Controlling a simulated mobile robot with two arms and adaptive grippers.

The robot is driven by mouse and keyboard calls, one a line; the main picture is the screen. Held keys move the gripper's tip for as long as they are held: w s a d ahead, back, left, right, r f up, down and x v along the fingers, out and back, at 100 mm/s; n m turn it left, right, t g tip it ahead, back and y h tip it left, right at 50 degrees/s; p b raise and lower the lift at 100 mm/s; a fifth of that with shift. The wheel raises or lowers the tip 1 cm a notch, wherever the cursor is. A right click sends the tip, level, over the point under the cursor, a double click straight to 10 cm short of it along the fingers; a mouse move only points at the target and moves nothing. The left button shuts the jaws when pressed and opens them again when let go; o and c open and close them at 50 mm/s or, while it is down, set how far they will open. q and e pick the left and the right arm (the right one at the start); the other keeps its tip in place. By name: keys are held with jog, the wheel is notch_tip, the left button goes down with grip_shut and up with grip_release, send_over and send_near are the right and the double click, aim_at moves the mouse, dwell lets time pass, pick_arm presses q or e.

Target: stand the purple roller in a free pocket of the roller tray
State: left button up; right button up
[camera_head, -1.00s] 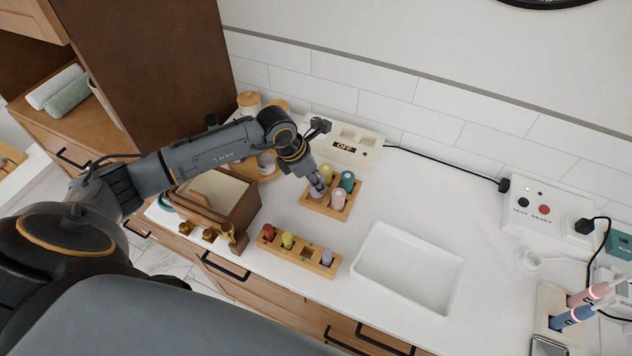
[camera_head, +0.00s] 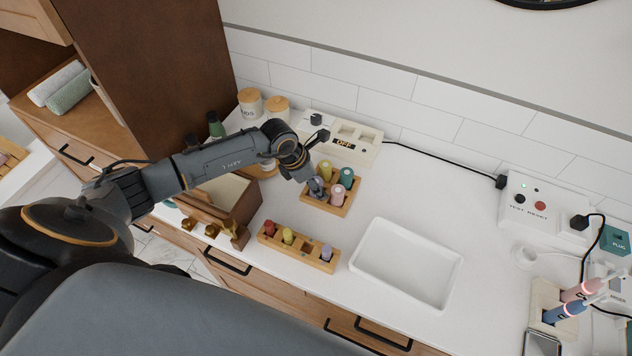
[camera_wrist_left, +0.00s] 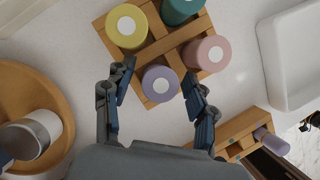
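The purple roller (camera_wrist_left: 160,84) stands upright in the near-left pocket of the wooden roller tray (camera_head: 338,211), as far as the views show. Its top, with a white disc, faces the left wrist camera. My left gripper (camera_head: 317,188) is over this corner of the tray. In the left wrist view its two fingers (camera_wrist_left: 157,88) are spread on either side of the roller, with a gap visible on each side. Yellow (camera_wrist_left: 127,26), teal (camera_wrist_left: 181,8) and pink (camera_wrist_left: 206,54) rollers fill the other pockets. The purple roller's base is hidden. My right gripper is out of view.
A narrow wooden rack (camera_head: 313,261) with small coloured pieces lies in front of the tray. A white basin (camera_head: 405,262) is to the right, a brown box (camera_head: 240,207) to the left. An "OFF" unit (camera_head: 365,150) stands behind.

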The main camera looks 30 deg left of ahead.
pick_arm(q)
jog(key=shift+r, duration=0.25)
jog(key=shift+a+r, duration=0.15)
jog(key=shift+r, duration=0.1)
jog(key=b+v, duration=0.4)
jog(key=v, duration=0.7)
jog(key=shift+s, duration=0.2)
